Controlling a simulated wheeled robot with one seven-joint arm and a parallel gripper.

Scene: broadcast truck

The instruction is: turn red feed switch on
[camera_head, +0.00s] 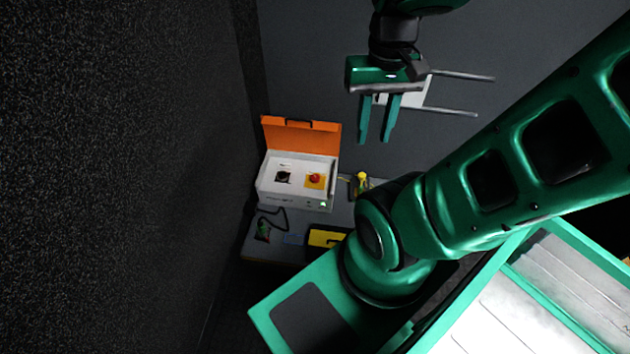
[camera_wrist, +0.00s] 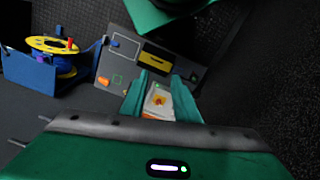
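An open case with an orange lid (camera_head: 300,132) and a white panel (camera_head: 297,187) sits on a grey surface. The panel carries a red round switch on a yellow plate (camera_head: 315,179) at its right and a small black control (camera_head: 283,178) at its left. I cannot tell the switch's position. My gripper (camera_head: 377,139) points down, above and to the right of the case in the head view. Its two green fingers are apart with nothing between them. In the wrist view the orange-yellow switch area (camera_wrist: 159,100) shows far off between the fingers, touching neither.
The wrist view shows a yellow-rimmed reel (camera_wrist: 50,46) in a blue holder. A dark wall (camera_head: 150,150) bounds the left.

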